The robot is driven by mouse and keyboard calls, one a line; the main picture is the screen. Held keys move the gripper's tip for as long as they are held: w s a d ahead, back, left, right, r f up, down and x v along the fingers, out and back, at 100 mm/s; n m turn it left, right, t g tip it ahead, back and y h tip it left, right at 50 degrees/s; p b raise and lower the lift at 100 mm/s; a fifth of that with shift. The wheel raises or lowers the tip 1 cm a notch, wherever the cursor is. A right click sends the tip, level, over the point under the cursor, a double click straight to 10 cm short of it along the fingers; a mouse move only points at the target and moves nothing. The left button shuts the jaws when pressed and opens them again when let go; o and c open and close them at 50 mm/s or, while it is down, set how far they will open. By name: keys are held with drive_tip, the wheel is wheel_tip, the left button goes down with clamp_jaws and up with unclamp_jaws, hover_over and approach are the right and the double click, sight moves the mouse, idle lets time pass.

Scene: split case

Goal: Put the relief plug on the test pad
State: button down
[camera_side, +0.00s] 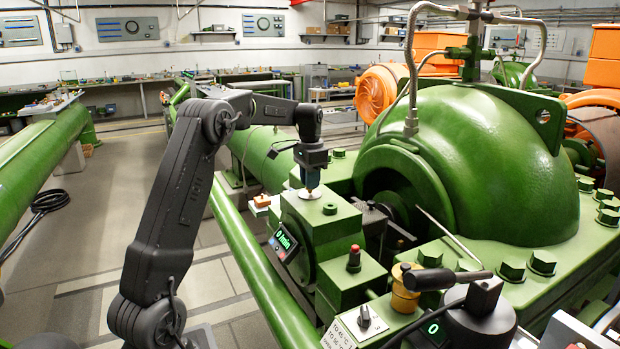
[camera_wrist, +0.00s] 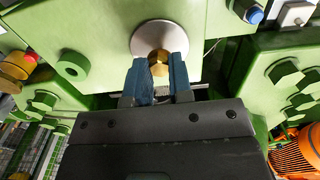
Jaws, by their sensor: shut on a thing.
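My gripper (camera_side: 310,183) is above a green block, pointing down over the pale round test pad (camera_side: 309,194). In the wrist view my gripper's two blue-grey fingers (camera_wrist: 158,75) are closed on a small brass piece, the relief plug (camera_wrist: 157,63). The plug is largely hidden between the fingers. The silver disc of the test pad (camera_wrist: 160,33) lies behind the plug in that view, and the plug overlaps its lower part. In the side view only a little brass shows below the fingertips, just at the pad. I cannot tell whether the plug touches the pad.
A digital display (camera_side: 285,243) is on the block's front. A red-topped fitting (camera_side: 354,258) and a brass valve with a dark handle (camera_side: 405,290) stand nearer the camera. The big green domed casing (camera_side: 470,150) rises close on the right. A green bolt (camera_wrist: 71,65) lies left of the pad.

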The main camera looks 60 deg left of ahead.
drive_tip(key=shift+f, duration=0.1)
drive_tip(key=c, duration=0.9)
unclamp_jaws()
drive_tip(key=shift+c, duration=0.2)
wheel_tip(320, 180, up, 14)
